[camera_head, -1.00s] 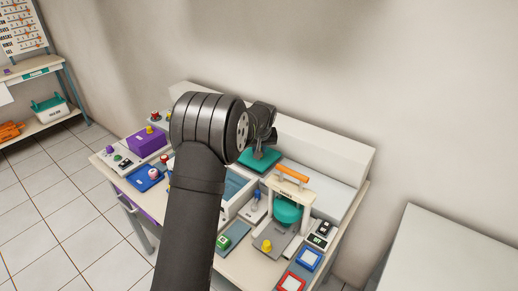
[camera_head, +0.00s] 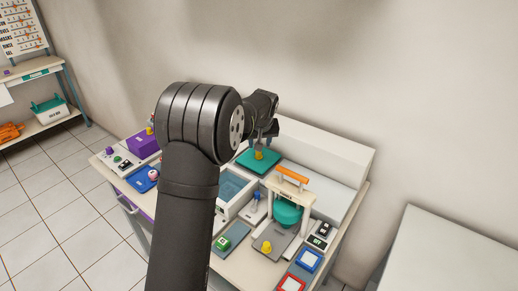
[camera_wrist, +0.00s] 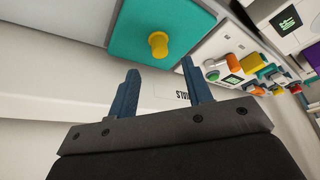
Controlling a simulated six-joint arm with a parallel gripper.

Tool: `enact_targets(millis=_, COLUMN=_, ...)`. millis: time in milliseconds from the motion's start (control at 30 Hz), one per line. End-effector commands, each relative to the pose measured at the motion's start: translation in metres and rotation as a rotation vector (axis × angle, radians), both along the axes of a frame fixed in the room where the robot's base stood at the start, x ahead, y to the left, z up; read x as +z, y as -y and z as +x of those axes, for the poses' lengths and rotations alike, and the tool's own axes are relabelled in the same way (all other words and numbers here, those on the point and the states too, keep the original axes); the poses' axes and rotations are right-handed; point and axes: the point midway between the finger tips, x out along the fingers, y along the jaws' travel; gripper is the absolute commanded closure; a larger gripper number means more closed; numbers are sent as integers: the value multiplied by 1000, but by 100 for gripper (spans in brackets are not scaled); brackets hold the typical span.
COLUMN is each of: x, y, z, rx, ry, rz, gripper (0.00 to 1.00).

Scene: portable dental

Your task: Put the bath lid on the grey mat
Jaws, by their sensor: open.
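The bath lid, a teal square plate (camera_head: 251,163) with a yellow knob, lies flat at the back of the bench. It also shows at the top of the wrist view (camera_wrist: 190,25). A thin grey edge shows along its side there; I cannot tell whether this is the grey mat under it. My gripper (camera_head: 266,138) is open and empty just above the lid. In the wrist view the knob sits beyond my two blue fingers (camera_wrist: 160,70), apart from them. The bath (camera_head: 228,188), a white basin with blue water, is uncovered in front of the lid.
A white frame with an orange handle (camera_head: 292,174) stands right of the bath. A grey plate (camera_head: 279,237) with a yellow knob lies before it. Blue (camera_head: 309,259) and red (camera_head: 290,284) framed pads are at front right. A purple box (camera_head: 142,145) stands at left.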

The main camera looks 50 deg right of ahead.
Motion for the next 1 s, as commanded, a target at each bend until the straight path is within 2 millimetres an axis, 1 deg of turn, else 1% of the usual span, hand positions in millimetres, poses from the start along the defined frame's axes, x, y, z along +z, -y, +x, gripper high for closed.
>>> enact_targets(millis=33, x=14, y=-3, z=-4, rx=0, ry=1, rz=-3, gripper=54)
enact_targets(millis=200, x=53, y=-15, z=-16, rx=-1, ry=1, rz=-2, gripper=54)
enact_targets(millis=300, x=73, y=-21, z=-22, rx=-1, ry=1, rz=-2, gripper=54)
enact_targets(millis=433, x=92, y=-27, z=-27, rx=-1, ry=1, rz=0, gripper=54)
enact_targets(millis=500, x=99, y=-29, z=-29, rx=-1, ry=1, rz=0, gripper=54)
enact_targets(millis=633, x=106, y=-31, z=-31, rx=0, ry=-1, rz=1, gripper=54)
enact_targets(millis=1000, x=107, y=-32, z=-32, rx=-1, ry=0, rz=2, gripper=54)
